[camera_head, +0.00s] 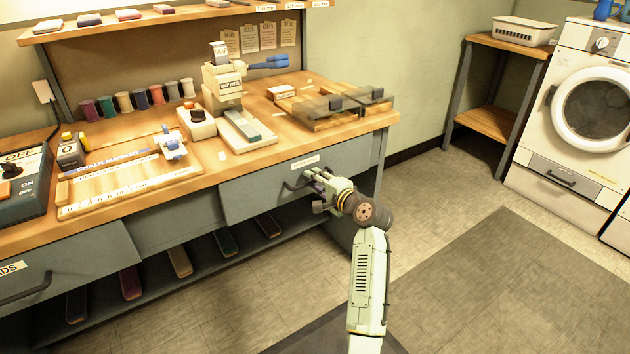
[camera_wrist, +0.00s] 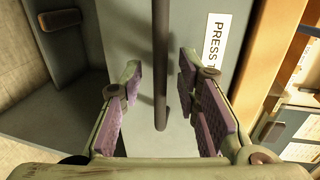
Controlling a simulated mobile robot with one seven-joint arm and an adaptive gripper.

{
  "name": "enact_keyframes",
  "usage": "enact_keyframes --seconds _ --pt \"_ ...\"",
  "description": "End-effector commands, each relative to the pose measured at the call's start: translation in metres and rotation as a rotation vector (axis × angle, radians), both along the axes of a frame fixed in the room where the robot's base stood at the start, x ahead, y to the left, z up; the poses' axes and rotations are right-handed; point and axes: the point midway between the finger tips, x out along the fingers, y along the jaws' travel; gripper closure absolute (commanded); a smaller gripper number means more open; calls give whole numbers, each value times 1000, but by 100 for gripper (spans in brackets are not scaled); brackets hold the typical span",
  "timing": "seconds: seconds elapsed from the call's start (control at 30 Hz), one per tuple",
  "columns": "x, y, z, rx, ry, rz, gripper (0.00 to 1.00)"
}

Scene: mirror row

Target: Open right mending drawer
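The right mending drawer (camera_head: 262,188) has a grey front under the right half of the wooden bench, with a pale label and a dark bar handle (camera_head: 296,186). I cannot tell whether its front stands out slightly. My gripper (camera_head: 318,190) is at the handle, partly covering the drawer front in the head view. In the wrist view, the dark handle bar (camera_wrist: 160,75) runs between the two purple-padded fingers of my gripper (camera_wrist: 163,105). The fingers are open, with visible gaps on both sides of the bar. A "PRESS" label (camera_wrist: 215,50) shows beside it.
The bench top (camera_head: 215,158) holds a press machine (camera_head: 225,90), thread spools and open trays (camera_head: 318,112). A left drawer (camera_head: 70,265) with its own handle is at lower left. A washing machine (camera_head: 590,95) and side table (camera_head: 490,120) stand right. The floor right of my arm is clear.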

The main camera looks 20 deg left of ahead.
Motion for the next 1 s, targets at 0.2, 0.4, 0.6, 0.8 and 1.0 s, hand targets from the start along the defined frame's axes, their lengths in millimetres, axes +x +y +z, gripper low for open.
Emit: enact_keyframes --seconds 0.2,0.4,0.6,0.8,1.0 --pt "3 4 -1 -1 -1 0 70" --pt "3 4 -1 -1 -1 0 75" --pt "3 4 -1 -1 -1 0 88" --pt "2 4 -1 -1 -1 0 100" --pt "3 4 -1 -1 -1 0 100"
